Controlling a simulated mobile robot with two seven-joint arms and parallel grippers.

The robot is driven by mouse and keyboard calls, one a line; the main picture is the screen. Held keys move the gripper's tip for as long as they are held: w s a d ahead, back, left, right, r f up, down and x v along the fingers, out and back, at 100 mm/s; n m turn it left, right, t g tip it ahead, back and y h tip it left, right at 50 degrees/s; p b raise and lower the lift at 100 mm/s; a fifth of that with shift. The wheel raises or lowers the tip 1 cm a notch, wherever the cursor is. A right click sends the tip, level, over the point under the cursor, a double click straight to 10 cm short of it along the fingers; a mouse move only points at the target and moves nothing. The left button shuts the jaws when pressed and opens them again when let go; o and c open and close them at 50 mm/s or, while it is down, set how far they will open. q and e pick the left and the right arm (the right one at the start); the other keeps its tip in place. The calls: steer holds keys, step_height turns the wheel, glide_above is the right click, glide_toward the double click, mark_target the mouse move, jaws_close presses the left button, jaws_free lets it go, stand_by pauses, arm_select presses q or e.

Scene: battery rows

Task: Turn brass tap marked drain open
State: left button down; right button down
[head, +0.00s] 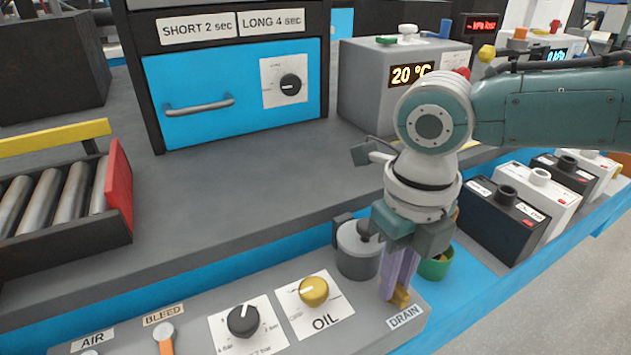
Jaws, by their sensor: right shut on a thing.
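The brass tap (401,299) is at the right end of the grey front panel, just above the label reading DRAIN (405,316). My right gripper (396,284) points down over it with its pale purple fingers shut on the tap. Only the lower part of the tap shows; the fingers hide the rest, so its turn angle cannot be told. My left gripper is not in view.
A grey lidded pot (357,260) stands close left of my right gripper, and a green cup (437,265) close right. The OIL knob (313,291) and a black knob (243,321) are further left. Several batteries (503,220) line the right.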

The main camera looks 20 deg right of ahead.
stand_by(0.5)
steer(key=c, duration=0.8)
jaws_free()
steer(key=shift+c, duration=0.2)
step_height(320, 180, up, 10)
steer(key=p, duration=0.2)
